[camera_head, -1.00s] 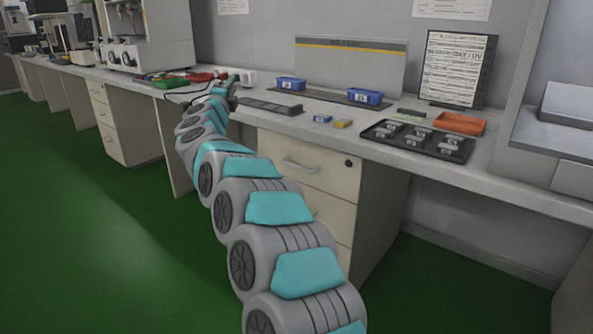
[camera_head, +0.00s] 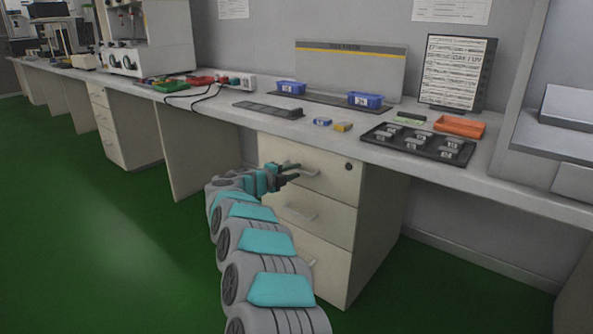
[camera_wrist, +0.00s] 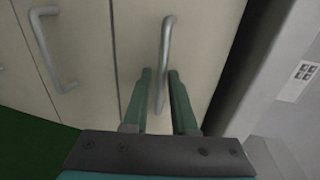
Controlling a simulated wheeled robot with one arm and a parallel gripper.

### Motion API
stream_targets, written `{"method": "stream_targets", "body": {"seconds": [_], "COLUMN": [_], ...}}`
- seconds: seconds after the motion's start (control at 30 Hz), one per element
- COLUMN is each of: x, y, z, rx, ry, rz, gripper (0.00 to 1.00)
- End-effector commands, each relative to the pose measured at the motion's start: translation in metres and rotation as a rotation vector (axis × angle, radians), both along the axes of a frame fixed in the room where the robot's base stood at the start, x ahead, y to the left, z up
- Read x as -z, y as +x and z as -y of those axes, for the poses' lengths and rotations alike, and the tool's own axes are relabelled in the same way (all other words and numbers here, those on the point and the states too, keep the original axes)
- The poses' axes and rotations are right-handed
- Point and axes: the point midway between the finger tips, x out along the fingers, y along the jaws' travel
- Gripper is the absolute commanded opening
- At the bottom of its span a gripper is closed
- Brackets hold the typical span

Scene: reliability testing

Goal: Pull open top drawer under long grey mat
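The top drawer (camera_head: 325,177) of the beige cabinet is closed, with a silver bar handle (camera_head: 303,168) and a dark lock at its upper right. A long grey mat (camera_head: 268,109) lies on the bench above its left part. My gripper (camera_head: 291,171) is at this handle, below the bench edge. In the wrist view the drawer front is turned sideways, and the handle (camera_wrist: 167,50) runs between the two green fingers of my gripper (camera_wrist: 162,80). The fingers are apart, with gaps beside the bar; I cannot tell whether either one touches it.
Lower drawers with similar handles (camera_head: 300,212) sit below. The bench top (camera_head: 225,106) overhangs the cabinet. On it are blue bins (camera_head: 365,98), a black tray (camera_head: 418,143), an orange tray (camera_head: 460,126) and cables at left. The green floor (camera_head: 100,230) is clear at left.

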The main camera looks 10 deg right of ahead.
Motion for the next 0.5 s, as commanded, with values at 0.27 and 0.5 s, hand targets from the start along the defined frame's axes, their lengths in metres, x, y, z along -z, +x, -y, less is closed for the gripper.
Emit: {"method": "stream_targets", "body": {"seconds": [0.27, 0.5], "x": [0.0011, 0.0017], "y": [0.0104, 0.0108], "z": [0.0108, 0.0111], "rx": [-0.001, -0.002], "ry": [0.001, 0.001], "rz": [0.004, 0.002], "gripper": [0.25, 0.25]}}
